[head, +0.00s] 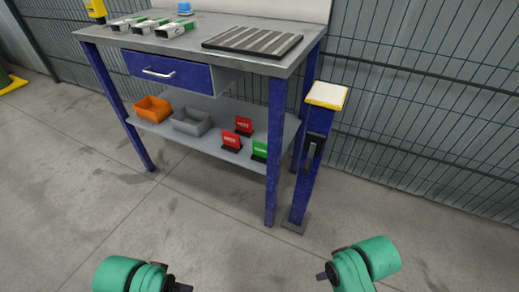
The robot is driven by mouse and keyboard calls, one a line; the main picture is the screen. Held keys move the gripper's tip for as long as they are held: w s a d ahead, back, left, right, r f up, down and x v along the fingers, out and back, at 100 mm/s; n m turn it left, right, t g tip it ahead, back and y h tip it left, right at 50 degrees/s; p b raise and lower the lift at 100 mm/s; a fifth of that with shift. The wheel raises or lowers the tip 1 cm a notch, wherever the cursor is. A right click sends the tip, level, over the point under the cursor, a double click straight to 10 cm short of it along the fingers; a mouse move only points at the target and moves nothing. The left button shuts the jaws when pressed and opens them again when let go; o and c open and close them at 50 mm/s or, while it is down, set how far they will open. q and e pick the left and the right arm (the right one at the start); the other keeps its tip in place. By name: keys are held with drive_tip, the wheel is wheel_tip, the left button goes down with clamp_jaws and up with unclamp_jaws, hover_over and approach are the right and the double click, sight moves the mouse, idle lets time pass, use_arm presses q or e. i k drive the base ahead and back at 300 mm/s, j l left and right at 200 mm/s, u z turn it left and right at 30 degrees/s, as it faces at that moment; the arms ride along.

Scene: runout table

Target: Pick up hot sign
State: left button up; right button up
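Two red signs on dark bases stand on the lower shelf of the blue table in the head view. The rear red sign (244,125) and the front red sign (231,141) both carry white lettering that looks like "HOT", too small to read surely. My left arm's green link shows at the bottom left and my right arm's at the bottom right. Both are well short of the table. Neither gripper's fingertips can be made out clearly.
The lower shelf (190,147) also holds an orange bin (152,109) and a grey bin (192,122). A blue post (308,165) with a yellow-edged top stands right of the table. A drawer (168,72) is shut above. Floor in front is clear; wire fence stands behind.

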sight(231, 141)
drive_tip(key=z, duration=0.8)
drive_tip(key=j+z, duration=0.65)
drive_tip(key=z, duration=0.25)
drive_tip(key=k+j+z, duration=0.15)
drive_tip(key=j+z, duration=0.15)
drive_tip(key=z, duration=0.15)
drive_tip(key=k+j+z, duration=0.15)
drive_tip(key=z, duration=0.3)
drive_tip(key=j, duration=0.1)
